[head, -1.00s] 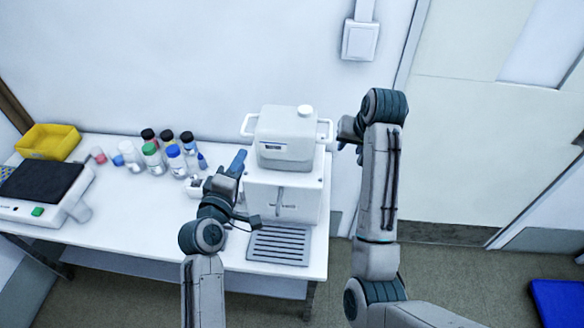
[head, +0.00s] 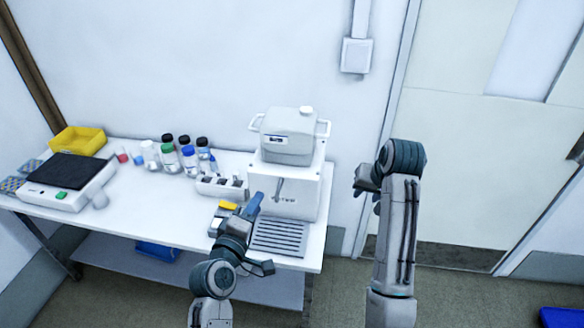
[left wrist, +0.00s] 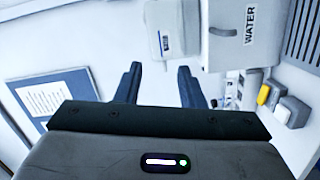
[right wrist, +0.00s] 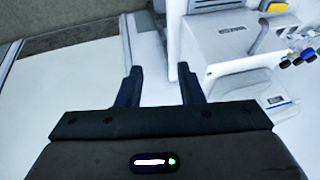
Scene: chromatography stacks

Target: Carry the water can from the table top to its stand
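The water can (head: 288,136) is a white box with a knob on top and a handle on each side. It sits upright on top of its white stand (head: 285,190); the left wrist view also shows the can (left wrist: 167,28) beside the stand's WATER lettering. My left gripper (head: 243,208) is open and empty, low in front of the stand's left side and apart from the can. My right gripper (head: 366,183) is open and empty, to the right of the stand, clear of the can's right handle. Empty gaps between the fingers show in both wrist views.
A slatted drip tray (head: 279,238) lies in front of the stand. Several capped bottles (head: 189,160), a white rack (head: 220,187), a scale (head: 66,180) and a yellow bin (head: 77,140) stand on the table (head: 150,215) to the left. Free floor lies to the right.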

